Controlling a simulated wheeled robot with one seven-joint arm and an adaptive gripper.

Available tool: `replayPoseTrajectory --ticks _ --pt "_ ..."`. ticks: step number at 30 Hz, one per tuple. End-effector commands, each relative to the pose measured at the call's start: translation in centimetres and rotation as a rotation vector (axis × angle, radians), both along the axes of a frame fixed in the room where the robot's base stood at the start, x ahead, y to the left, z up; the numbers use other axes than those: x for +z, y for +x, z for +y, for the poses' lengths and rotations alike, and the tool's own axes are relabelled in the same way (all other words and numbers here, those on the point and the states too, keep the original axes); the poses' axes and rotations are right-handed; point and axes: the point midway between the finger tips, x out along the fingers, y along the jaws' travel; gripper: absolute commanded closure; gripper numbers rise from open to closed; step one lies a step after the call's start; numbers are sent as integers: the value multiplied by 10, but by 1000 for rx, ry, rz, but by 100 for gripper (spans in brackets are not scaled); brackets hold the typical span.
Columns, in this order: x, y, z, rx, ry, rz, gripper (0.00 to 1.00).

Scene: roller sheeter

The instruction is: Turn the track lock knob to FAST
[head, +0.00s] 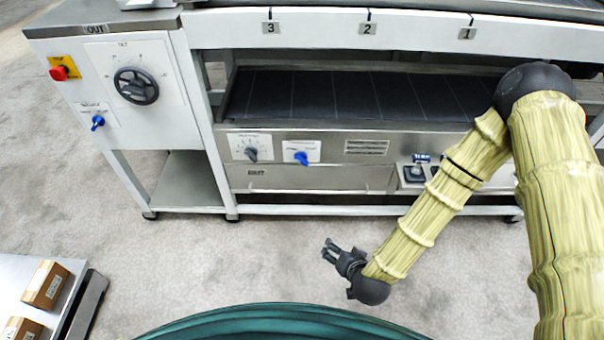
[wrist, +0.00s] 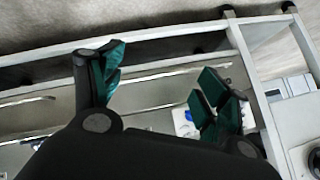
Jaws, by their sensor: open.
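Two blue lever knobs show in the head view, and their labels are too small to read, so I cannot tell which is the track lock knob. One blue knob (head: 97,122) is on the left cabinet below the tilt handwheel (head: 136,86). The other blue knob (head: 301,158) is on the lower steel panel, right of a grey knob (head: 251,154). My gripper (head: 330,250) is open and empty, in front of and below the machine, apart from all knobs. In the wrist view its fingers (wrist: 158,88) are spread, and one partly hides a blue-marked white plate (wrist: 182,118).
A red stop button (head: 59,73) is at the cabinet's upper left. A switch box (head: 415,172) sits at the lower right, near my arm. A cart (head: 68,300) with cardboard boxes (head: 46,284) stands at the lower left. The floor (head: 200,260) before the machine is clear.

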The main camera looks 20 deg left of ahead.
Motion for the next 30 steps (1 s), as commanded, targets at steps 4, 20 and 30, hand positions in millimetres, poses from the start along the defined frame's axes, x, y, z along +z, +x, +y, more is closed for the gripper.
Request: replayPoseTrajectory --ticks 4,20,30 --pt "-13 41 49 -37 97 -135 25" --pt "32 149 162 -260 419 -548 25" --pt "54 170 176 -327 486 -630 25"
